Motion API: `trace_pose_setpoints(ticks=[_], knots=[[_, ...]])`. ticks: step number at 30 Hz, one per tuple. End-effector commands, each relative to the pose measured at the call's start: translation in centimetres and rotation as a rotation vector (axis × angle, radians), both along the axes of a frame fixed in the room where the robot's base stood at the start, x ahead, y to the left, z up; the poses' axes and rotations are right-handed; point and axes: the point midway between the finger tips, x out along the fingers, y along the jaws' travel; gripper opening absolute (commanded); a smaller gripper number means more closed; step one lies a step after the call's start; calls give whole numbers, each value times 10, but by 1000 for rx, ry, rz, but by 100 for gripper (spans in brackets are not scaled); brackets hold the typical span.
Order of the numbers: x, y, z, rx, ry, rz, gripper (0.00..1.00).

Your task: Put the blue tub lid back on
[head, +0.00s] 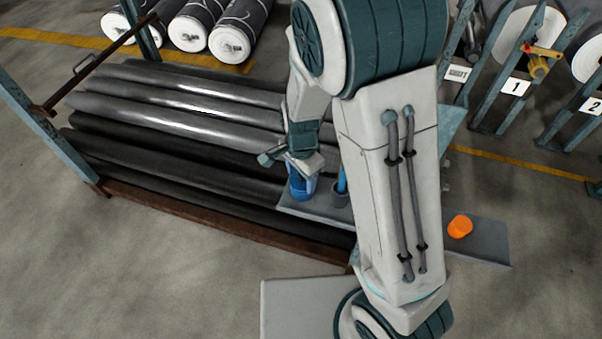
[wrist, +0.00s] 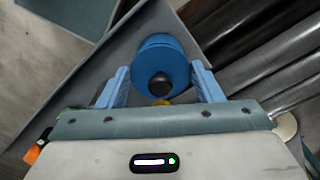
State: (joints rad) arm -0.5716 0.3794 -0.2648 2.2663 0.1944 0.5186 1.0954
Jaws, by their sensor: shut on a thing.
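The blue tub (head: 302,190) stands on a grey shelf plate, below my gripper (head: 301,168) in the head view. In the wrist view, the round blue lid (wrist: 161,70) with a dark knob sits between the two light-blue fingers of my gripper (wrist: 160,77). My gripper is shut on the lid. A second blue round edge, which looks like the tub (wrist: 158,42), shows just behind the lid. The lid is over the tub, but I cannot tell whether it touches the rim or sits level. My gripper hides much of the lid in the head view.
A grey cup (head: 340,199) with a blue handle in it stands just right of the tub, partly behind my arm. An orange cup (head: 460,226) is at the right of the plate (head: 487,243). Long grey rolls (head: 170,122) lie in a rack at the left.

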Motion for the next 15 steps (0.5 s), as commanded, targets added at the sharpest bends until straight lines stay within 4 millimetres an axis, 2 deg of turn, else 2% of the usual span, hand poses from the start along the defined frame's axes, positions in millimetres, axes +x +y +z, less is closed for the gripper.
trace_pose_setpoints(ticks=[8,9,11,12,15], knots=[[0,0,-10,0,0,0,38],[0,0,-9,0,0,0,62],[0,0,-9,0,0,0,79],[0,0,-8,0,0,0,85],[0,0,-9,0,0,0,85]])
